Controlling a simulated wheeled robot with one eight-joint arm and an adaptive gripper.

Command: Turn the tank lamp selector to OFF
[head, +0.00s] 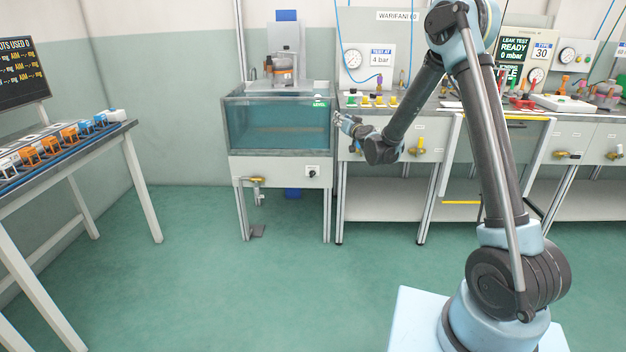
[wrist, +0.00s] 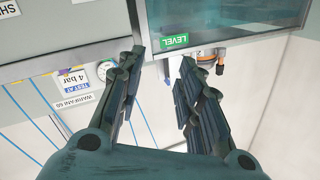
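The tank lamp selector (head: 312,172) is a small dark knob on a white plate. It sits at the right end of the pale front panel below the water tank (head: 275,128). Its pointer direction is too small to read. My gripper (head: 347,124) is to the right of the tank, higher in the picture than the selector and apart from it. In the wrist view my gripper (wrist: 160,60) has its two fingers spread with nothing between them. The tank (wrist: 225,18) and its green LEVEL label (wrist: 174,41) appear upside down there; the selector is not seen.
A yellow-handled valve (head: 256,180) is at the left of the tank's front. The neighbouring bench has a yellow valve (head: 416,151), a gauge and hoses. A table with orange and blue parts (head: 62,136) stands at left. The green floor (head: 250,290) before the tank is clear.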

